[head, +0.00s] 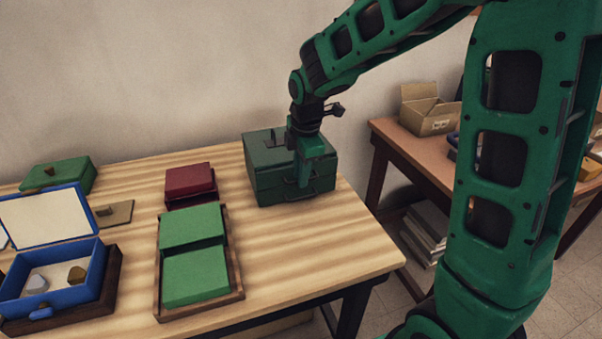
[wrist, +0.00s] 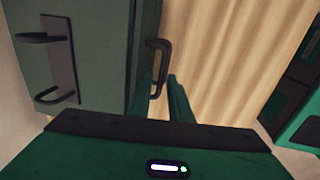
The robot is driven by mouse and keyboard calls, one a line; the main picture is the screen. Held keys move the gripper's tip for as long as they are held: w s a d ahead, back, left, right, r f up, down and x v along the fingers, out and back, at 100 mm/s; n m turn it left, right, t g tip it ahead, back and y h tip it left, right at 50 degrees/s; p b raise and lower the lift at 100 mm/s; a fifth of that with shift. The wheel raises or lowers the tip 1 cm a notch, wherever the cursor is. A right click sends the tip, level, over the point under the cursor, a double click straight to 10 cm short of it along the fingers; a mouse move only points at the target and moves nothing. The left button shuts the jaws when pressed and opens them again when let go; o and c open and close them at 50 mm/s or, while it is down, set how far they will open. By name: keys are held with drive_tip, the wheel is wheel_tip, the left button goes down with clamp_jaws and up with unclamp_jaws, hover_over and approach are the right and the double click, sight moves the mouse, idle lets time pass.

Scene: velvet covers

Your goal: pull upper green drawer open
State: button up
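The green drawer cabinet (head: 263,170) stands at the back right of the wooden table, and its side and front also show in the wrist view (wrist: 105,50). The drawers look shut. A dark handle (wrist: 160,62) sticks out from the front face in the wrist view. My gripper (head: 304,184) points down in front of the cabinet and hides part of its front. In the wrist view, its two fingers (wrist: 161,78) are apart, with the handle at and just beyond the tips. I cannot tell whether they touch it.
A dark bracket with hooks (wrist: 60,60) sits on the cabinet top. A tray with green blocks (head: 200,295), a dark red box (head: 190,180), an open blue box (head: 60,275) and a green box (head: 62,176) are further left. The table in front of the cabinet is clear.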

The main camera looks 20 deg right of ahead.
clamp_jaws()
drive_tip(key=shift+w+r, duration=0.1)
drive_tip(key=shift+w, duration=0.05)
idle(1.0)
